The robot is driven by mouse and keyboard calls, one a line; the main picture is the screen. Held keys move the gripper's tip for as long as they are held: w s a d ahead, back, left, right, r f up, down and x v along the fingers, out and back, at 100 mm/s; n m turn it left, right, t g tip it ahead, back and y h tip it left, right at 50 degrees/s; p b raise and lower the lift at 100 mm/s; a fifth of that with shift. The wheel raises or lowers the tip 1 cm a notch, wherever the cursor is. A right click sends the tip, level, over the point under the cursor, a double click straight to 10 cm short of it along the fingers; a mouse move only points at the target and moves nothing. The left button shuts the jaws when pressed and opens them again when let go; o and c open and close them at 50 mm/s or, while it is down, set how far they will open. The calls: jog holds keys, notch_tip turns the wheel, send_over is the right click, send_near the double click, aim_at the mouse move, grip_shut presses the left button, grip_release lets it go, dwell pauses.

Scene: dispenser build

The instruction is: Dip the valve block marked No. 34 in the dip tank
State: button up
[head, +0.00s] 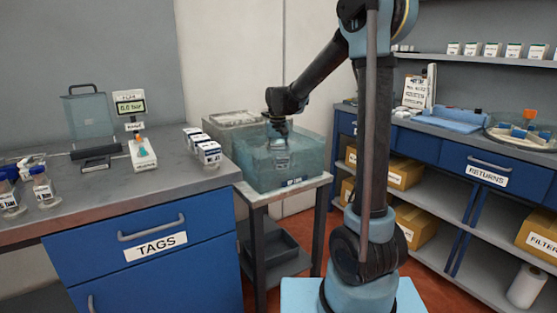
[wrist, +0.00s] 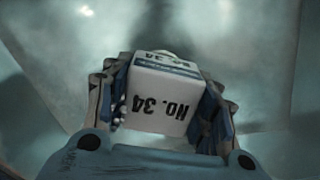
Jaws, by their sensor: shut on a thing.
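My gripper (wrist: 168,100) is shut on the valve block (wrist: 160,97), a white block with "NO. 34" in dark letters, upside down in the wrist view. In the head view the dip tank (head: 255,170) is a clear, blue-green tank on a small stand. My gripper (head: 280,135) reaches down into the tank from above. The block (head: 282,160) shows faintly through the tank wall, below the gripper. Small round shapes like bubbles show at the block's left side in the wrist view. I cannot tell if the block touches the tank floor.
Several similar white blocks (head: 204,148) stand on the grey counter at the left, close to the tank. A gauge display (head: 131,106) and small bottles (head: 41,187) are also there. A blue bench (head: 487,166) marked "RETURNS" stands at the right.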

jog(key=shift+f, duration=0.4)
jog(key=o, duration=1.6)
jog(key=shift+r, duration=0.1)
